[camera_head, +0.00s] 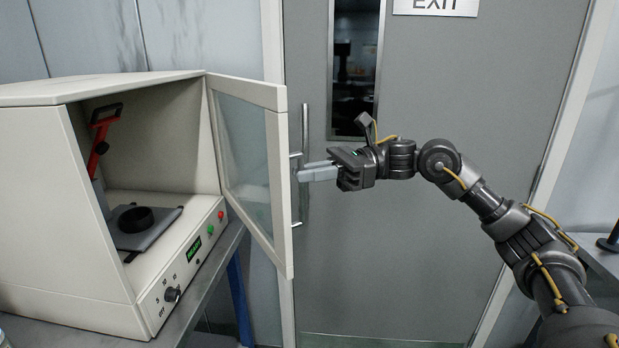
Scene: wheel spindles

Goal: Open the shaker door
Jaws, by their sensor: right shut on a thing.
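The shaker (75,228) is a cream-white box on a bench at the left. Its door (243,165), a pale frame around a clear pane, stands swung open on the right side of the box. My right gripper (303,172) is at the door's outer edge, with its fingers shut on the door handle (295,177). The handle is partly hidden by the fingers. Inside the shaker are a grey plate (160,232) with a black ring (136,219) on it and a red clamp lever (98,148). My left gripper is not in view.
The shaker's front panel has a knob (172,294), a green display and red and green buttons. A grey exit door (430,250) with its own long handle (305,130) stands behind my gripper. A bench edge shows at the far right.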

